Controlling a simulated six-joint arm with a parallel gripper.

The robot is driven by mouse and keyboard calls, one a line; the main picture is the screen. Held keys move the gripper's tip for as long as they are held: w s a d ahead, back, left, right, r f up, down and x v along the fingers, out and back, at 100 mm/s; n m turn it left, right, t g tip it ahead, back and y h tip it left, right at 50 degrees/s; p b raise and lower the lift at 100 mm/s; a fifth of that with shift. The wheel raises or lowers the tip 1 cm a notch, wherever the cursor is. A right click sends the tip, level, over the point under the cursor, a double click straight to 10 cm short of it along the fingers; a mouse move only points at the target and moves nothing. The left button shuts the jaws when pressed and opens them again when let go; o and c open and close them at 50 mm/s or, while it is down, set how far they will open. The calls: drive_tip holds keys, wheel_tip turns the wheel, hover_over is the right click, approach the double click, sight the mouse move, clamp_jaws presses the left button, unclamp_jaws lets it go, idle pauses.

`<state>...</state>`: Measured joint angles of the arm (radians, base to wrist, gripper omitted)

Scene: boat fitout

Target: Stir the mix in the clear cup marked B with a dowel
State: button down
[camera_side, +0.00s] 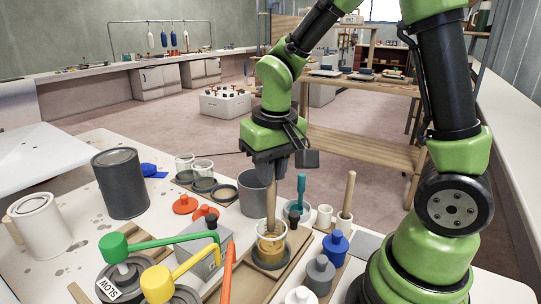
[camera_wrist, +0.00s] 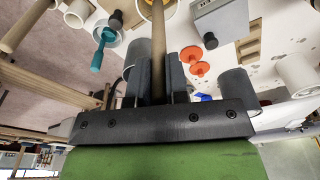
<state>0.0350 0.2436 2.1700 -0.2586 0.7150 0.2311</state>
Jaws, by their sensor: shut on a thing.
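My gripper (camera_side: 271,178) is shut on an upright wooden dowel (camera_side: 270,208) above the bench. The dowel's lower end is inside a clear cup (camera_side: 271,243) with an amber mix, on a wooden board. I cannot tell how deep the tip sits, and I cannot read a letter on the cup. In the wrist view my gripper (camera_wrist: 158,75) has the dowel (camera_wrist: 158,40) between its fingers, running toward the cup at the top edge.
A grey can (camera_side: 252,193) stands close behind the cup. A grey box (camera_side: 200,254) and orange, yellow and green handles crowd the left. A second dowel (camera_side: 348,193) stands in a holder at right. Grey and blue bottles (camera_side: 320,273) stand right of the cup.

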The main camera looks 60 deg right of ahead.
sight(268, 210)
drive_tip(key=shift+f, duration=2.8)
drive_tip(key=shift+w, duration=0.1)
